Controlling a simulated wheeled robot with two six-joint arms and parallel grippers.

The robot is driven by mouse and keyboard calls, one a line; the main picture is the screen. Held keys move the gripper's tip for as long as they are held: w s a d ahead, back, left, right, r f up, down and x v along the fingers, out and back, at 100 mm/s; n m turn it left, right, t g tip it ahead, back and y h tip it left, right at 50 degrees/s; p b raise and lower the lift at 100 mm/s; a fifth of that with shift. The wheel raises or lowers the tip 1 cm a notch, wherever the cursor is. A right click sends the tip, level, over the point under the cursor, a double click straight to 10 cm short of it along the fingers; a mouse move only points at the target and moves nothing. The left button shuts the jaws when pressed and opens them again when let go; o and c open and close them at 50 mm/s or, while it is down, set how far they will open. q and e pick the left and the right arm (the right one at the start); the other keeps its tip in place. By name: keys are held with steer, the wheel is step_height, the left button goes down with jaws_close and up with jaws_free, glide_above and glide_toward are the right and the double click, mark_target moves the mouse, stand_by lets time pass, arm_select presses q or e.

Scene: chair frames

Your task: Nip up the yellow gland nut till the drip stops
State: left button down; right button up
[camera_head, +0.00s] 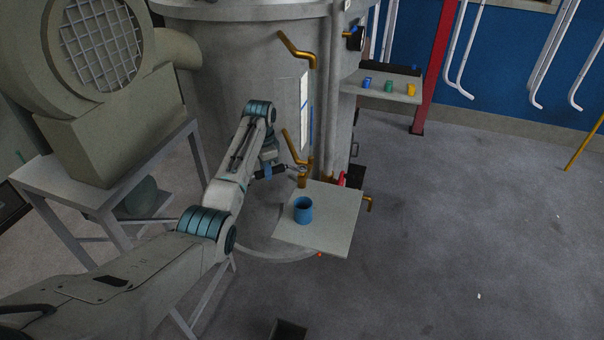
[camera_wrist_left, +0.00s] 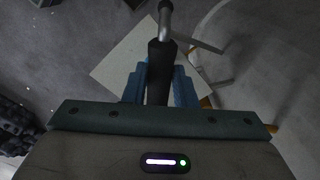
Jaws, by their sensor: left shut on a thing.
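My left gripper (camera_head: 268,171) is by the tank's lower brass fittings in the head view. It is shut on the dark handle of a tool (camera_wrist_left: 160,62), whose metal shaft runs away from the blue fingers in the left wrist view. In the head view the tool's metal end is close to a brass fitting (camera_head: 303,181); I cannot tell whether they touch. I cannot make out a separate yellow gland nut or a drip there. A blue cup (camera_head: 303,204) stands on a pale square plate (camera_head: 335,230) just below the fitting. My right gripper is not in view.
The large grey tank (camera_head: 225,65) stands behind the plate, with bent brass pipes (camera_head: 297,50). A shelf (camera_head: 350,86) holds small blue, green and yellow pieces. A blower (camera_head: 100,60) on a stand is at left. A red post (camera_head: 433,65) stands right; floor there is mostly clear.

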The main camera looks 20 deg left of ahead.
arm_select(q)
steer(key=shift+r, duration=2.35)
